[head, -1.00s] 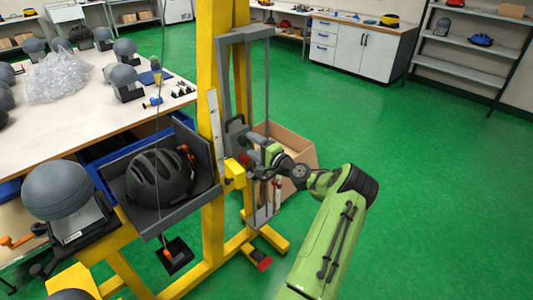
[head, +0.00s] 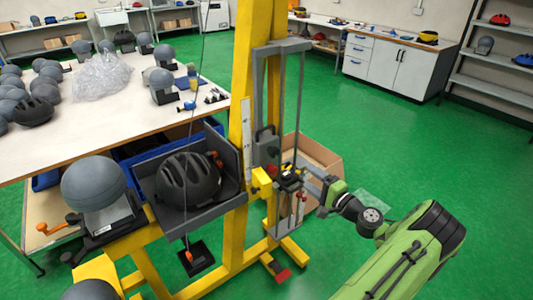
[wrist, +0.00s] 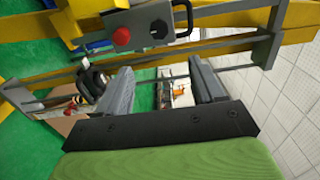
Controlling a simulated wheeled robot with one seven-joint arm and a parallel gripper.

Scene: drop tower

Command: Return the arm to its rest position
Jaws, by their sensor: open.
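My gripper (head: 300,178) is at the right side of the yellow drop tower (head: 252,80), in front of its grey guide frame. My green arm reaches there from the lower right. In the wrist view the two grey fingers (wrist: 163,88) stand apart with nothing between them. Beyond them is a grey control box (wrist: 142,28) with a red button, apart from the fingers. A black helmet (head: 187,180) sits in the dark tray (head: 205,215) on the tower's left side.
A cardboard box (head: 320,158) stands on the floor behind the guide frame. A grey headform (head: 93,184) is at the left, beside a white worktable (head: 110,108) with more headforms and a helmet. Green floor (head: 430,150) is clear to the right.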

